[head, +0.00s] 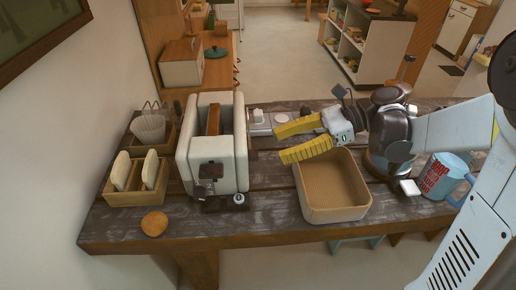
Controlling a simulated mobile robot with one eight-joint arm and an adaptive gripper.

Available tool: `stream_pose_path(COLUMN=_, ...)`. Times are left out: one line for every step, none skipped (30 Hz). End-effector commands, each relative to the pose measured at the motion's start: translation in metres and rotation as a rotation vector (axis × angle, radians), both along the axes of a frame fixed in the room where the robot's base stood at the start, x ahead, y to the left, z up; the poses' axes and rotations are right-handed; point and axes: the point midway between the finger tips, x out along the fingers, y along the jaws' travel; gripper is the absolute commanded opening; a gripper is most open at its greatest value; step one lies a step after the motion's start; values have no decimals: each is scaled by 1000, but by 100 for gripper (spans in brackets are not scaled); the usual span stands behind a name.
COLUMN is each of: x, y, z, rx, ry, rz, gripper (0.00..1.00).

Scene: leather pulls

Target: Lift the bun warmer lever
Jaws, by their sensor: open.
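The bun warmer (213,148) is a cream, toaster-like appliance standing on the dark wooden table, with a brown slice (213,120) showing in its top slot. A dark lever (209,172) sits on its front face; its exact height in its travel is hard to tell. A dark base piece with a small pale knob (239,198) shows below it. My gripper (281,145), with two yellow fingers, is open and empty. It is to the right of the bun warmer, apart from it, with its fingertips pointing left, above the table and beyond the tray's far edge.
A tan square tray (354,212) stands right of the bun warmer. A wooden rack with slices (138,196), a holder with filters (147,127) and a round bun (154,223) are at left. A blue mug (440,177) and a dark metal appliance (376,165) stand at right.

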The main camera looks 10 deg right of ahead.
Motion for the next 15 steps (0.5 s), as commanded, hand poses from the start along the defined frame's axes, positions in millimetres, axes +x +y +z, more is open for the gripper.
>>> stream_pose_path(x=0, y=11, z=-6, rx=0, ry=-1, rz=4, gripper=50)
stream_pose_path(x=0, y=16, z=-8, rx=0, ry=-2, rz=4, gripper=50)
stream_pose_path(x=0, y=23, z=-11, rx=0, ry=-2, rz=4, gripper=50)
stream_pose_path(x=1, y=28, z=-13, rx=0, ry=-2, rz=3, gripper=50)
stream_pose_path(x=0, y=33, z=-15, rx=0, ry=-1, rz=3, gripper=50)
stream_pose_path(x=1, y=38, z=-17, rx=0, ry=-1, rz=3, gripper=50)
stream_pose_path(x=1, y=42, z=-18, rx=-1, ry=-1, rz=2, gripper=50)
stream_pose_path(x=1, y=45, z=-19, rx=-1, ry=-1, rz=2, gripper=50)
stream_pose_path(x=2, y=48, z=-21, rx=0, ry=-1, rz=2, gripper=50)
stream_pose_path(x=2, y=51, z=-21, rx=-1, ry=-2, rz=2, gripper=50)
stream_pose_path(x=2, y=52, z=-22, rx=-1, ry=-2, rz=1, gripper=50)
stream_pose_path(x=2, y=54, z=-22, rx=-1, ry=-2, rz=0, gripper=50)
stream_pose_path(x=2, y=55, z=-23, rx=-1, ry=-2, rz=0, gripper=50)
stream_pose_path(x=2, y=55, z=-23, rx=-1, ry=-2, rz=0, gripper=50)
stream_pose_path(x=2, y=55, z=-23, rx=-1, ry=-3, rz=-1, gripper=50)
